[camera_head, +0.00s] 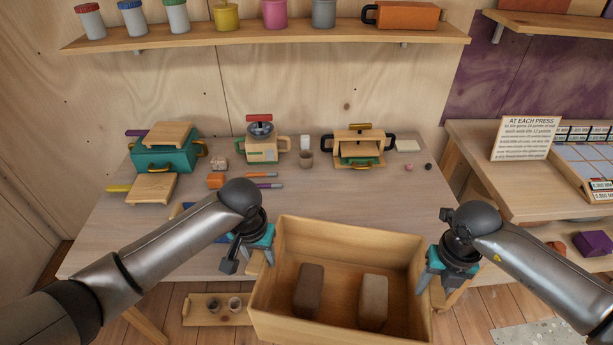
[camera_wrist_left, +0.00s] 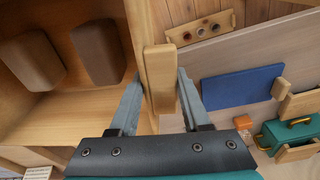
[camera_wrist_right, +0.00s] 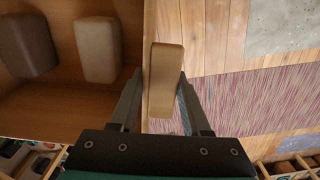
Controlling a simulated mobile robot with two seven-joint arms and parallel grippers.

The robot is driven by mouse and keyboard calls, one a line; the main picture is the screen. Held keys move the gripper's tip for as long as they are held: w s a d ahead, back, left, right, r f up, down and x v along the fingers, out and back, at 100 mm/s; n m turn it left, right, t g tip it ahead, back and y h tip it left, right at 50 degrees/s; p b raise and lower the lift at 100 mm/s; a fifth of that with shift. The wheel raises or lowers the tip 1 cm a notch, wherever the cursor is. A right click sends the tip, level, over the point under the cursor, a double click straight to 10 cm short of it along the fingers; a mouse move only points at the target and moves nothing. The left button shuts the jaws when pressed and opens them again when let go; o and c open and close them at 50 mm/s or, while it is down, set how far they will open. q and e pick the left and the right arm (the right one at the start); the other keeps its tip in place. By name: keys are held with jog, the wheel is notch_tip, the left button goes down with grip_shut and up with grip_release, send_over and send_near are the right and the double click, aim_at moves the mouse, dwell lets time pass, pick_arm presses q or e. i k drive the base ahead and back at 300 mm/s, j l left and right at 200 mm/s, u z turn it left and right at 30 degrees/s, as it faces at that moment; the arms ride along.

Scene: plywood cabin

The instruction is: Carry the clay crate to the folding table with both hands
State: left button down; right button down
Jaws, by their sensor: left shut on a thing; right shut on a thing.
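The clay crate (camera_head: 340,235) is an open wooden box at the front edge of the folding table (camera_head: 110,235), apparently held up in front of it. Inside lie a dark brown clay block (camera_head: 308,290) and a lighter tan one (camera_head: 373,302). My left gripper (camera_head: 256,262) is shut on the wooden handle of the crate's left wall; the handle (camera_wrist_left: 160,80) sits between its fingers in the left wrist view. My right gripper (camera_head: 436,282) is shut on the opposite handle (camera_wrist_right: 165,80). I cannot tell whether the crate's underside touches anything.
On the table's back half stand a teal box (camera_head: 165,158), a canister with a red top (camera_head: 261,145), a wooden press-like box (camera_head: 358,148) and small tools. A blue board (camera_wrist_left: 240,88) lies near the left gripper. A side table with a sign (camera_head: 525,138) is at right.

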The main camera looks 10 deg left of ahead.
aim_at(350, 218)
jog(key=i, duration=1.05)
